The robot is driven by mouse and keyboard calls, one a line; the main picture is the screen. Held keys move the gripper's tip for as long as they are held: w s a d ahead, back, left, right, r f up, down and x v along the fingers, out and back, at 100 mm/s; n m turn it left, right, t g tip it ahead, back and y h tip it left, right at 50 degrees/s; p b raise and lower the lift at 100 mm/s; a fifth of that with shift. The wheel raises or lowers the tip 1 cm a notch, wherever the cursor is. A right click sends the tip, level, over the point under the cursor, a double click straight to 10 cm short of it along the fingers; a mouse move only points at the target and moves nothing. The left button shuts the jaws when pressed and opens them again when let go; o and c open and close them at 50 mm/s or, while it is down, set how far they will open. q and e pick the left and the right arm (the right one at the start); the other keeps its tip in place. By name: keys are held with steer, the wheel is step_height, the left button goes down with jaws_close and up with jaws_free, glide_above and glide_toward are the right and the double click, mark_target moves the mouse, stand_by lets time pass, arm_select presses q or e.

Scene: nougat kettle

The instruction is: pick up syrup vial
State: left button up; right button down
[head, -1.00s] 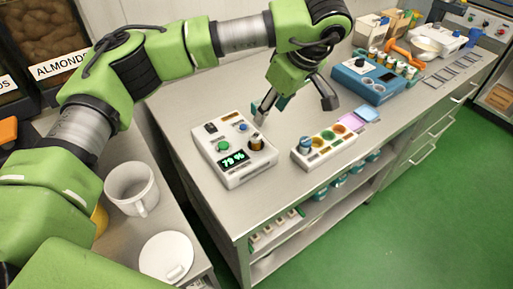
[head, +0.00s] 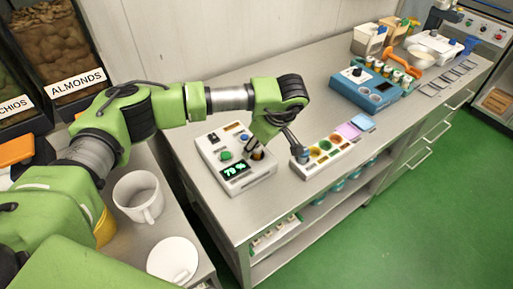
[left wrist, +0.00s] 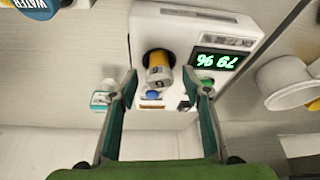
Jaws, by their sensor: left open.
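A vial with an amber band and white body (left wrist: 158,72) stands in the dark socket of a white device (left wrist: 200,28) with a green 79 % display. I take it for the syrup vial; its label is not readable. In the head view the device (head: 240,182) is on the bench, and the vial (head: 258,155) is mostly hidden by my gripper. My left gripper (head: 275,148) is open above the device's right side. In the left wrist view its fingertips (left wrist: 160,82) are on either side of the vial, with gaps. My right gripper is not in view.
A white rack with coloured wells (head: 322,158) stands close to the right of the device, near one finger. A blue-topped item marked WATER (left wrist: 38,6) shows at the wrist view's corner. A blue unit with vials (head: 365,92) is farther back. A mug (head: 138,195) stands at left.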

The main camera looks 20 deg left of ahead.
arm_select(q)
steer(key=shift+w+a+f, duration=0.1)
steer(key=shift+a+f, duration=0.05)
steer(key=shift+f, duration=0.25)
steer(key=c, duration=1.2)
